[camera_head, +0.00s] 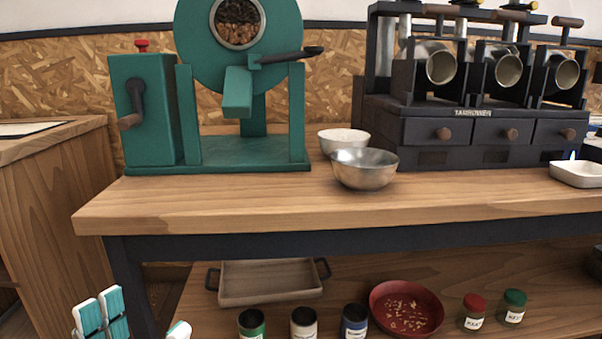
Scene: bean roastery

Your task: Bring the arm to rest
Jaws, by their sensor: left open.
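My left gripper (141,320) shows at the bottom left edge, with white fingers and teal pads. Its fingers are apart, with nothing seen between them. It is in front of the wooden workbench (230,207), near its left leg and lower than its top. Most of the left arm is out of the picture. My right gripper is not in view.
A green roaster (250,154) and a dark three-drum sample roaster (420,130) stand on the bench. A metal bowl (364,170) is near the front edge, with a white bowl (345,136) behind. The lower shelf holds a wooden tray (270,291), a red bowl (378,301) and several cans and jars.

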